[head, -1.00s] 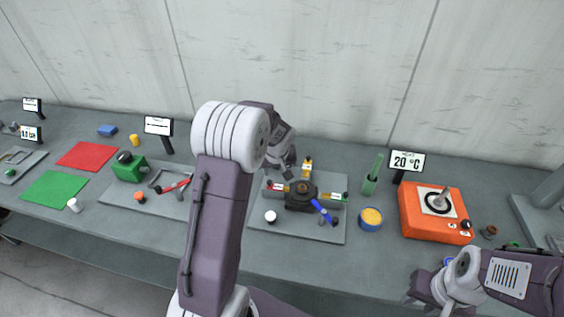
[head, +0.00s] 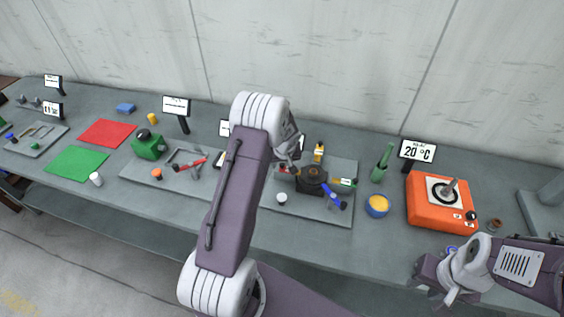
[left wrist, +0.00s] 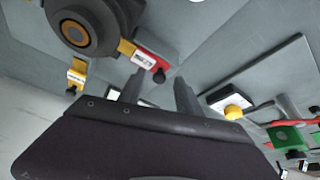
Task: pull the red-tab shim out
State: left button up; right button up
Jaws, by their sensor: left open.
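The red-tab shim (head: 284,169) sticks out from the left side of the dark screw jack (head: 311,180); my left gripper partly hides it. In the left wrist view the shim (left wrist: 145,57) shows a red tab, a white label and a dark knob at its outer end, with its yellow end at the jack (left wrist: 86,22). My left gripper (left wrist: 160,92) is open and empty, its fingertips just short of the red tab and apart from it. In the head view my left gripper (head: 290,161) hangs over the tab. My right gripper (head: 428,288) is at the lower right, its jaws unclear.
A blue cup (head: 377,206) and orange device (head: 441,202) stand to the right.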

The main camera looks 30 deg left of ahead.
pick_arm(q)
jog(key=shift+w+f, duration=0.1)
jog(key=shift+c, duration=0.7)
grip_shut()
dwell(0.6)
